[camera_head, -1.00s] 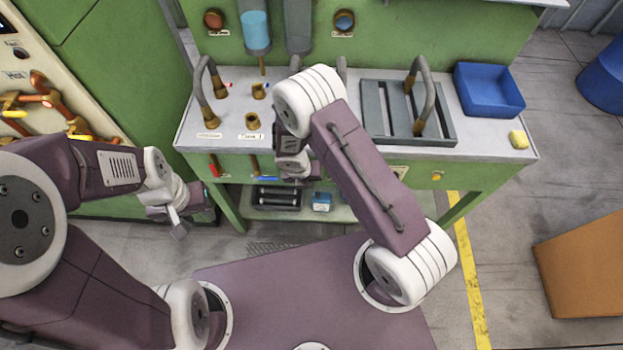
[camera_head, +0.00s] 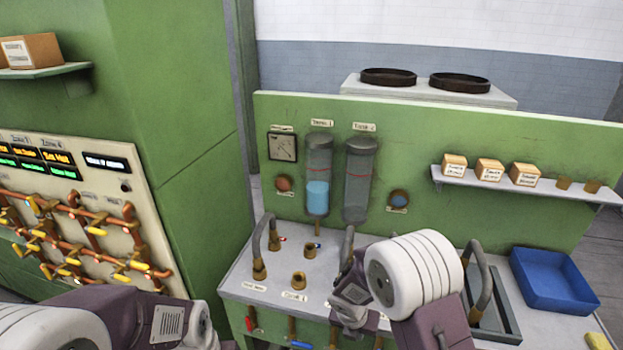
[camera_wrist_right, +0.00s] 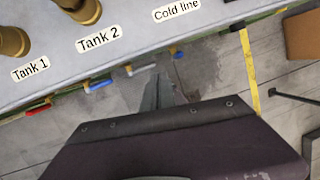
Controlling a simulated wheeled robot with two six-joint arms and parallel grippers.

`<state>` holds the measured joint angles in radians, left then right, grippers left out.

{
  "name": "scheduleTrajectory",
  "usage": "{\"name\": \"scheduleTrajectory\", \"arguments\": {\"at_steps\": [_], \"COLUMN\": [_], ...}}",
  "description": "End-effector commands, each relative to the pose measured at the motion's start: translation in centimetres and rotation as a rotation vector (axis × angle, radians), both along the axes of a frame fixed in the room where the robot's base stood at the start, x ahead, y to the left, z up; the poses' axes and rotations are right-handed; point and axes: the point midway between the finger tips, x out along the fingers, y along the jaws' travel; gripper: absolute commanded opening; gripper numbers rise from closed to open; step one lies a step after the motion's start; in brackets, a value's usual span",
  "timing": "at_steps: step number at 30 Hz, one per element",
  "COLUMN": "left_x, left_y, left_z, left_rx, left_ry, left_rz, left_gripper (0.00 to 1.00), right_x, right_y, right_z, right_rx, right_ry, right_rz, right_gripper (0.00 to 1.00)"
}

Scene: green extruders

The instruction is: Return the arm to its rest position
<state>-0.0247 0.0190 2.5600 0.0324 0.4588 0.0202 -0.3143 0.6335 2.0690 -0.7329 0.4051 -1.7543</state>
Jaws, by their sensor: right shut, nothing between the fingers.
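My right arm (camera_head: 415,275) comes up in the lower middle of the head view, bent in front of the green workbench. My right gripper (camera_head: 350,318) hangs below its wrist at the bench's front edge and looks empty. In the right wrist view its fingers (camera_wrist_right: 160,92) are together, with nothing between them, over the floor just off the bench edge. My left arm (camera_head: 75,318) shows at the lower left of the head view; its fingertips are below the picture.
The grey bench top (camera_head: 240,275) carries curved pipes, brass fittings, a grey grated tray (camera_head: 510,310) and a blue bin (camera_head: 555,280). Colored valve handles (camera_wrist_right: 98,86) line the bench front close to the right gripper. A pipe panel (camera_head: 85,225) stands at the left.

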Motion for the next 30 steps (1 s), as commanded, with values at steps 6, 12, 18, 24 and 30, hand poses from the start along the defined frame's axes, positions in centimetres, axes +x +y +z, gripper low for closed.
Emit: {"name": "scheduleTrajectory", "arguments": {"at_steps": [6, 12, 18, 24, 30], "left_x": [0.0, 0.0, 0.0, 0.0, 0.0], "left_y": [0.0, 0.0, 0.0, 0.0, 0.0], "left_z": [-1.3, -1.4, -1.4, -1.4, -1.4], "left_rx": [0.0, 0.0, 0.0, 0.0, 0.0], "left_ry": [0.0, 0.0, 0.0, 0.0, 0.0], "left_rz": [0.0, 0.0, 0.0, 0.0, 0.0], "left_gripper": [0.36, 0.36, 0.36, 0.36, 0.36], "right_x": [-4.8, -11.7, -14.0, -14.0, -13.9], "right_y": [-6.2, -5.7, -4.2, -4.2, -4.2], "right_z": [7.2, 7.9, 7.0, 7.0, 7.0], "right_rx": [0.255, 0.475, 0.474, 0.476, 0.475], "right_ry": [-0.188, -0.236, -0.235, -0.254, -0.255], "right_rz": [-0.883, -1.976, -2.624, -2.736, -2.732], "right_gripper": [0.0, 0.0, 0.0, 0.0, 0.0]}}
